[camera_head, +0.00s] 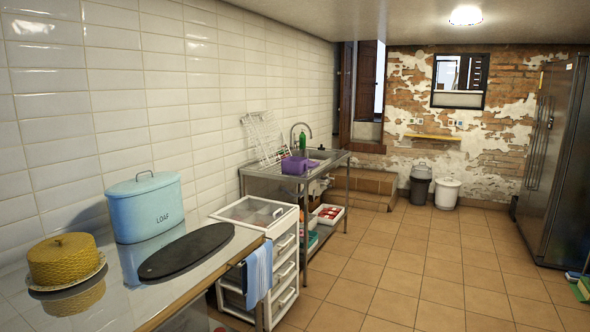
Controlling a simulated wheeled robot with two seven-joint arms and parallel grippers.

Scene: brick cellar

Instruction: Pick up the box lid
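A light blue bread box (151,213) marked LOAF stands on the counter at the left, close to the tiled wall. Its blue lid (144,184), with a small raised handle on top, sits on the box. A dark oval board (187,250) lies flat on the counter to the right of the box. Neither of my grippers is in view.
A yellow textured dome (67,260) sits on a plate at the counter's left. A white drawer unit (284,262) and a blue cloth (258,272) are at the counter's end. A metal sink table (333,157) stands beyond. The tiled floor (420,265) is mostly clear.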

